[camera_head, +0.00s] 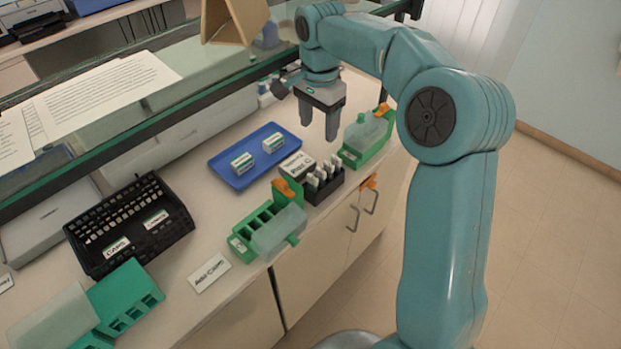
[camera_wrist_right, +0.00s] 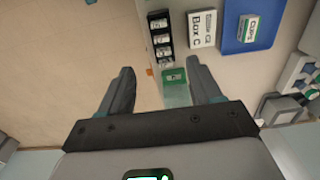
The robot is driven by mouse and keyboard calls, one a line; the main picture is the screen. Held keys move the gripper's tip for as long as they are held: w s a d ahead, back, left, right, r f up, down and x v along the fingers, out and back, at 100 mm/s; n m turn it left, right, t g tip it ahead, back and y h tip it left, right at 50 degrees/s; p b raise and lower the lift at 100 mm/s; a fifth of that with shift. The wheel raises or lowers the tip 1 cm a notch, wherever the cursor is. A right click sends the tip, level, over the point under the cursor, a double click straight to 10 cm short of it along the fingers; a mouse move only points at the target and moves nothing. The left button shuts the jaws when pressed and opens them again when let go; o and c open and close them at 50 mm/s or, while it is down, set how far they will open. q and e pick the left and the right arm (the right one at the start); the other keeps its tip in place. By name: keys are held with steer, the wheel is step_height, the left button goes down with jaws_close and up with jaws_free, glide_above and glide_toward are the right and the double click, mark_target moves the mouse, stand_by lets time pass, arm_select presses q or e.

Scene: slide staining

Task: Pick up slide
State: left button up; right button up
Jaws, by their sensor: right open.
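In the head view a small black rack (camera_head: 321,189) stands near the counter's right edge with several upright white slides (camera_head: 322,172) in it. It also shows at the top of the right wrist view (camera_wrist_right: 152,42). My right gripper (camera_head: 319,131) points down, open and empty, above the counter behind the rack. In the wrist view its two fingers (camera_wrist_right: 163,78) are apart, with a green box (camera_wrist_right: 174,78) with a clear lid beyond the gap. I cannot tell which slide is meant. My left gripper is not in view.
A "Box C" card (camera_head: 297,162) stands beside the rack. Green boxes with clear lids (camera_head: 378,149) (camera_head: 246,229) flank it. A blue tray (camera_head: 240,181) holds small labelled blocks. A black slotted box (camera_head: 92,236) lies left. A glass shelf edge (camera_head: 170,120) runs behind.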

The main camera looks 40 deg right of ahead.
step_height(320, 180, down, 4)
glide_above(320, 170)
step_height(320, 170, down, 7)
steer(key=shift+a+f+p, duration=0.15)
steer(key=shift+f+p, duration=0.25)
steer(key=shift+p, duration=0.05)
steer(key=shift+s+f+p, duration=0.3)
steer(key=shift+f+p, duration=0.4)
steer(key=shift+f, duration=0.15)
steer(key=shift+w+f, duration=0.2)
steer(key=shift+f, duration=1.05)
steer(key=shift+w+d+f, duration=0.2)
steer(key=shift+d+f, duration=0.05)
steer(key=shift+f, duration=0.15)
steer(key=shift+s+r, duration=0.1)
steer(key=shift+s, duration=0.05)
steer(key=shift+s+a+r, duration=0.1)
steer(key=shift+s, duration=0.05)
steer(key=c, duration=0.9)
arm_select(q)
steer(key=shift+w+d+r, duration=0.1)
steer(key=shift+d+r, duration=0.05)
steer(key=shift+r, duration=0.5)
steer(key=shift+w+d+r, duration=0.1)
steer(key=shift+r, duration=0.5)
arm_select(e)
steer(key=shift+c, duration=1.2)
